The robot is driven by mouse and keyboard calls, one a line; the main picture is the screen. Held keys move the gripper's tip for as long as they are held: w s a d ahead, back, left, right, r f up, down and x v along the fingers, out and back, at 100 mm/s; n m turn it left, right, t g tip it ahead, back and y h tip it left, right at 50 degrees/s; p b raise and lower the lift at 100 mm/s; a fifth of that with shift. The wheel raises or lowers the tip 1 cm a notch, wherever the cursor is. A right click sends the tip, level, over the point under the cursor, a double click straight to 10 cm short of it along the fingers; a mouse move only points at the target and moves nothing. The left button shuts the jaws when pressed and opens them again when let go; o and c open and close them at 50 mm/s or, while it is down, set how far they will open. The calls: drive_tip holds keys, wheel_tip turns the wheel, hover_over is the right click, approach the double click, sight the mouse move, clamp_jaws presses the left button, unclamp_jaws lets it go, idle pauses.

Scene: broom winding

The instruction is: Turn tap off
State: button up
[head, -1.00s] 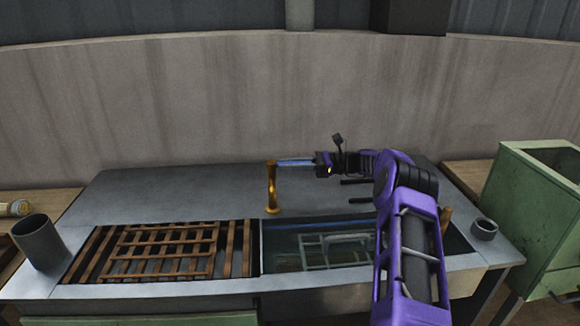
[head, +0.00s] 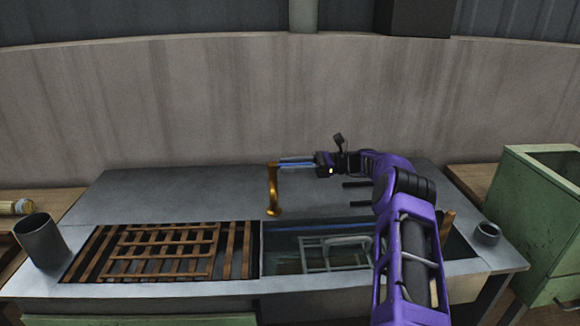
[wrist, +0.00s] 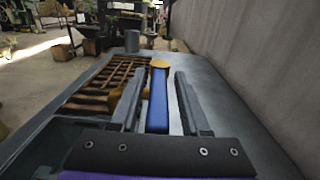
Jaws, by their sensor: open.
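The golden tap (head: 272,192) stands upright at the back edge of the sink, and its rounded top (wrist: 160,63) shows in the wrist view. A long blue bar (wrist: 157,102), apparently the tap's lever, runs from that top towards my wrist. My gripper (head: 284,163) is beside the tap top, reaching in from the right. Its two fingers lie on either side of the blue bar, with a visible gap on each side. The jaws are open. Contact between fingers and tap top cannot be told.
The sink basin (head: 288,242) holds a pale rack (head: 325,250). A brown slatted rack (head: 165,250) lies left of it. A grey cylinder (head: 41,242) stands far left, a small grey cup (head: 487,233) right. Two dark rods (head: 357,184) project near my arm.

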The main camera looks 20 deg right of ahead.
drive_tip(key=shift+d+f, duration=0.1)
drive_tip(key=d, duration=0.3)
drive_tip(key=s+d, duration=0.1)
drive_tip(key=d, duration=0.3)
drive_tip(key=shift+s+d, duration=0.1)
drive_tip(key=shift+s, duration=0.1)
idle(0.5)
